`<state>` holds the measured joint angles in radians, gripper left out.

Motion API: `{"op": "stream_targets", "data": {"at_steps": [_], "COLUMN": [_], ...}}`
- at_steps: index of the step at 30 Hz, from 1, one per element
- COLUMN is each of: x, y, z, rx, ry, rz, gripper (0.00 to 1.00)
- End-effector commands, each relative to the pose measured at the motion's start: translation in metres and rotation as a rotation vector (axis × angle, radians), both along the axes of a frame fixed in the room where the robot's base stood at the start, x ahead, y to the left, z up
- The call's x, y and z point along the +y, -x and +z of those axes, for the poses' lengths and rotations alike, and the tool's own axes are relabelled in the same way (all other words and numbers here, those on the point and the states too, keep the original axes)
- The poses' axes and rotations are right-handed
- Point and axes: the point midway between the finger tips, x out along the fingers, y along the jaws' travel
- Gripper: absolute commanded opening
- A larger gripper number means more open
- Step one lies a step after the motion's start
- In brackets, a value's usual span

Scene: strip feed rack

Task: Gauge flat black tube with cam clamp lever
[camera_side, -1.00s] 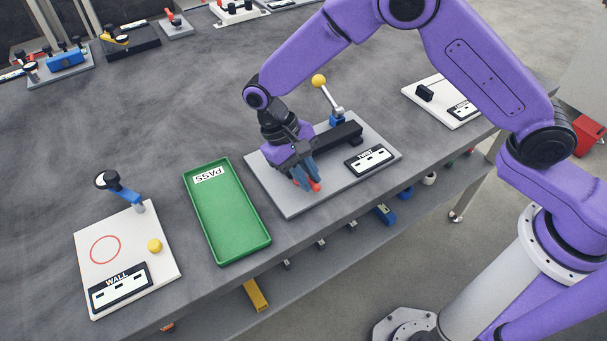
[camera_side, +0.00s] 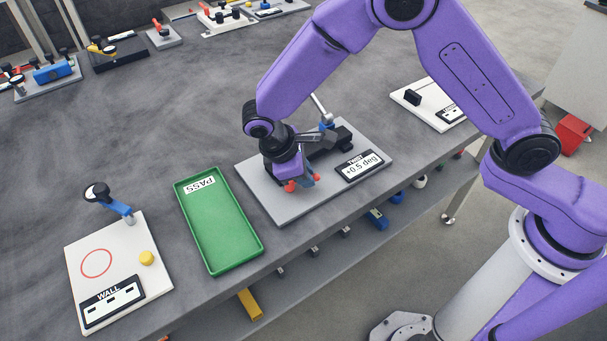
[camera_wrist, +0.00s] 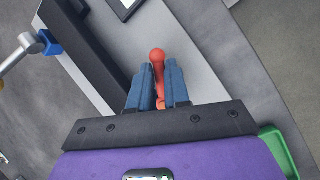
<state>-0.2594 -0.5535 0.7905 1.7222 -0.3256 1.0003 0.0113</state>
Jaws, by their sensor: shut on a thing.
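The flat black tube (camera_side: 330,147) lies on the grey TWIST gauge plate (camera_side: 280,205); it also shows as a long dark bar in the wrist view (camera_wrist: 88,45). My gripper (camera_side: 304,180) is low over the near left part of the plate, beside the tube's end. In the wrist view its blue fingers (camera_wrist: 158,75) are shut on a red lever with a ball tip (camera_wrist: 158,55). The lever's lower part is hidden. The TWIST display (camera_side: 362,166) appears to read +0.5 deg. A metal lever on a blue base (camera_side: 326,120) stands behind the tube; its upper end is hidden by my arm.
The green PASS tray (camera_side: 239,266) is empty, left of the plate. The white WALL plate (camera_side: 80,245) is farther left, with a blue post and yellow knob. Another white gauge plate (camera_side: 425,112) stands at right. Several fixtures line the far edge. The bench middle is clear.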

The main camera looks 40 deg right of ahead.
Motion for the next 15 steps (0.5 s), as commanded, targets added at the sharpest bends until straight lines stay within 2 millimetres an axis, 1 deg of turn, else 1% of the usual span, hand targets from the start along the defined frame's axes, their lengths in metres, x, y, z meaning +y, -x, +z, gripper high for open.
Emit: {"op": "stream_targets", "data": {"at_steps": [6,15], "x": [0.0005,0.0001], "y": [-0.0043,-0.0064], "z": [0.0016,0.0019], "rx": [-0.008,-0.01], "ry": [-0.007,-0.008], "rz": [0.113,0.174], "gripper": [0.0,0.0]}}
